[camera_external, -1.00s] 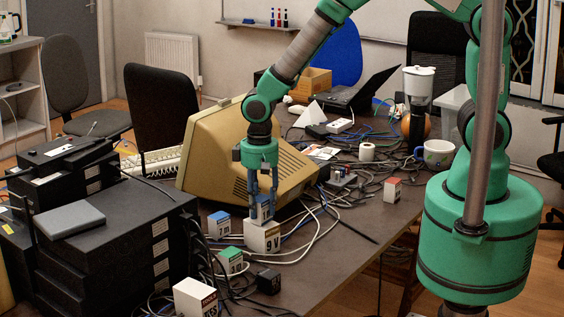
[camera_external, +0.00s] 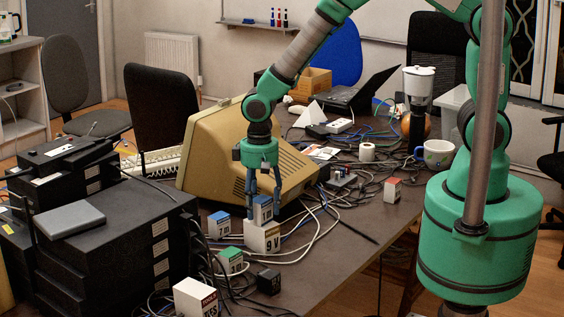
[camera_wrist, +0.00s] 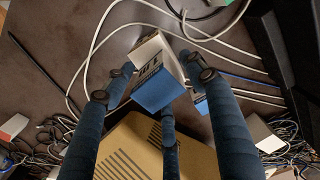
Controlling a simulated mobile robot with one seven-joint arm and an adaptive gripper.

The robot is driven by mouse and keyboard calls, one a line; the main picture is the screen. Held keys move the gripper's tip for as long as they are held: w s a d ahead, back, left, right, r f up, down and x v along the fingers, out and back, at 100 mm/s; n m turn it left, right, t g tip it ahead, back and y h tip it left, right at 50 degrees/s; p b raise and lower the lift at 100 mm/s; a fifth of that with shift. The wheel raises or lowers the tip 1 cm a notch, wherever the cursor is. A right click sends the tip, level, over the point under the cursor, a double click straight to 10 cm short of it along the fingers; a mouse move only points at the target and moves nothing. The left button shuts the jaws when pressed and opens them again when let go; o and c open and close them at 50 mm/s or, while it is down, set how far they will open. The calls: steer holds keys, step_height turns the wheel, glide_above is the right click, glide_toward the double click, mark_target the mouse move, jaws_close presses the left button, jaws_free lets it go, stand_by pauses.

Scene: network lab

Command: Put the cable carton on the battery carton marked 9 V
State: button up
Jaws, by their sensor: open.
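A small blue-and-white carton (camera_external: 262,209), apparently the cable carton, stands upright on top of the white battery carton marked 9 V (camera_external: 264,238). My gripper (camera_external: 264,213) points down over it, with its fingers open on either side of the small carton. In the wrist view, the small carton's blue top (camera_wrist: 158,90) lies between my spread fingers, with gaps visible beside it. Most of the battery carton is hidden beneath it there.
Another blue-and-white carton (camera_external: 219,224) stands just left of the 9 V carton. A green-topped carton (camera_external: 232,261), a black one (camera_external: 268,281) and a larger white carton (camera_external: 195,298) stand nearer. The beige monitor (camera_external: 235,155) is close behind. Cables lie around.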

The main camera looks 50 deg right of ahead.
mark_target(260, 199)
step_height(260, 199, up, 12)
steer(key=p, duration=0.2)
stand_by(0.4)
stand_by(0.7)
steer(key=s+d+r+t, duration=0.1)
steer(key=s+d+r, duration=0.1)
steer(key=d+r, duration=0.65)
steer(key=s+d+r+t, duration=0.1)
steer(key=s+d+r, duration=0.2)
steer(key=d+r, duration=0.55)
steer(key=s+d+r+t, duration=0.1)
steer(key=s+d+r, duration=0.4)
steer(key=s, duration=0.3)
steer(key=s+d+r+t, duration=0.2)
steer(key=s+d+r, duration=0.3)
steer(key=s+r, duration=0.2)
steer(key=shift+s+d+r+t, duration=0.2)
steer(key=shift+s+r+t, duration=0.15)
steer(key=shift+s, duration=0.8)
